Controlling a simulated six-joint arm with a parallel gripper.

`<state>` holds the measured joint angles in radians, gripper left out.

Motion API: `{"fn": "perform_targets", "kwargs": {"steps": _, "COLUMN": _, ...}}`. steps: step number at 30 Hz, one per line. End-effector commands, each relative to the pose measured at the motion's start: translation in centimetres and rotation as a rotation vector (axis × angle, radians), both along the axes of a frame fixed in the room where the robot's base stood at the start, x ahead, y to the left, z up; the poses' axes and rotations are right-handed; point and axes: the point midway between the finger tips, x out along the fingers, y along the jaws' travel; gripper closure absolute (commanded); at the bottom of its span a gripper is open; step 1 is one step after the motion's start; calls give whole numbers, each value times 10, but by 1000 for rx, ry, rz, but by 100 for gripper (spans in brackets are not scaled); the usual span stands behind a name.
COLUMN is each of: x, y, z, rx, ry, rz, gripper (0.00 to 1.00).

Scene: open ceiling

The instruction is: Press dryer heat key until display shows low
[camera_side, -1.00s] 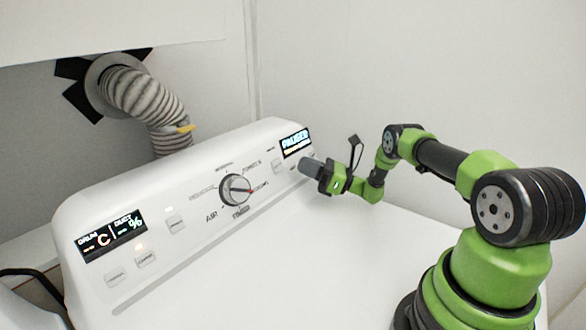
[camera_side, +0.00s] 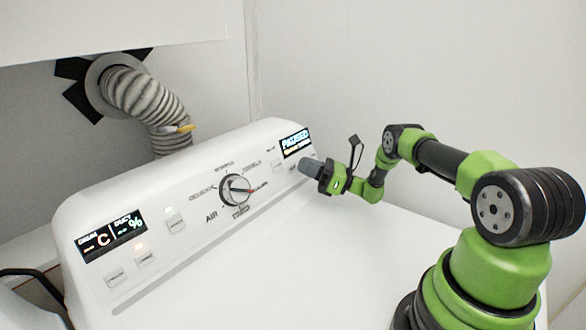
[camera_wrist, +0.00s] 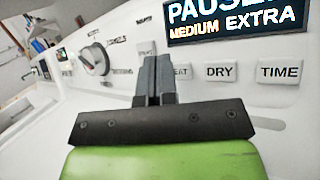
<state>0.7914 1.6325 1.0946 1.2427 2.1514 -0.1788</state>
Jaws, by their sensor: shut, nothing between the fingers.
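My gripper (camera_side: 306,165) is shut and empty at the right end of the dryer's control panel. In the wrist view its fingers (camera_wrist: 154,76) stand in front of the left part of the heat key (camera_wrist: 182,73), of which only "EAT" shows. I cannot tell whether the fingertips touch the key. The display (camera_wrist: 238,20) above reads "PAUSE", cut off at the frame edge, with "MEDIUM" and "EXTRA" below.
To the right of the heat key are the DRY key (camera_wrist: 220,73) and the TIME key (camera_wrist: 279,71). The dial (camera_side: 236,190) stands mid-panel. A second display (camera_side: 110,236) is at the left. A ribbed duct (camera_side: 143,95) rises behind. The dryer's top is clear.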

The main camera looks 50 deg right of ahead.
Motion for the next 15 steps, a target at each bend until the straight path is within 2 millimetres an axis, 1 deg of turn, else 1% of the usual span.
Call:
{"fn": "perform_targets", "kwargs": {"steps": 9, "x": 1, "y": 0, "z": 0, "rx": 0, "ry": 0, "rz": 0, "gripper": 100}}
{"fn": "perform_targets", "kwargs": {"steps": 15, "x": 7, "y": 0, "z": -2, "rx": -2, "ry": -1, "rz": 0, "gripper": 100}}
